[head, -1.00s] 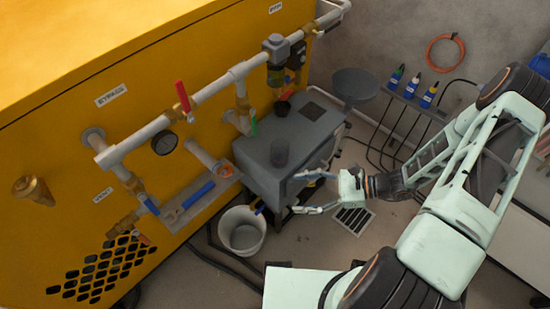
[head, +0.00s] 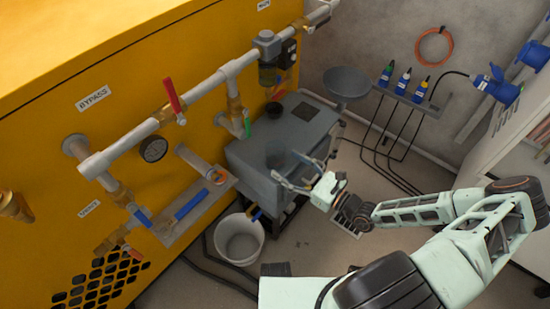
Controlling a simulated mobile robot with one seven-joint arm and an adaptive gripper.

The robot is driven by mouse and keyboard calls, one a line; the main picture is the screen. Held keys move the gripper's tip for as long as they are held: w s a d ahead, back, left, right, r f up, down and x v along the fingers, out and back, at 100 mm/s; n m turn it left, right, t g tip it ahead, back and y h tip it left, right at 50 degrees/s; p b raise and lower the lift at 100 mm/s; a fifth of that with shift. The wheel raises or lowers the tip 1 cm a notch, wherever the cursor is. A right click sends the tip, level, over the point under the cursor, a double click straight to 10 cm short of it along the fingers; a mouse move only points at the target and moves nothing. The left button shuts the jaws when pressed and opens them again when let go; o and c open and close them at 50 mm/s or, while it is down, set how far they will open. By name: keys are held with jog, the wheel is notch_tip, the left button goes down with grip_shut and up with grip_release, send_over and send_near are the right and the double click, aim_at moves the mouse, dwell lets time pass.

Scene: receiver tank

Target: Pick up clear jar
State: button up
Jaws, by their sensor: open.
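The clear jar (head: 275,153) looks like a dark, see-through cylinder standing upright on top of the grey cabinet (head: 245,158). My gripper (head: 284,165) is open, its two fingers pointing left toward the jar. The fingertips are close to the jar's right side, one nearer the front of the cabinet and one farther back. I cannot tell whether they touch the jar or how much of it lies between them. Nothing is held.
A yellow machine (head: 50,150) with pipes and valves stands left of the cabinet. A black cap-like object (head: 274,109) sits farther back on the cabinet. A white bucket (head: 240,238) stands below on the floor. A round grey stool (head: 347,82) stands behind.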

aim_at(282, 162)
jog(key=b+x, duration=0.1)
jog(key=x, duration=0.4)
jog(key=shift+w+a+f, duration=0.1)
jog(key=shift+w+a, duration=0.05)
jog(key=shift+w, duration=0.1)
jog(key=shift+c, duration=0.5)
jog(key=c, duration=1.2)
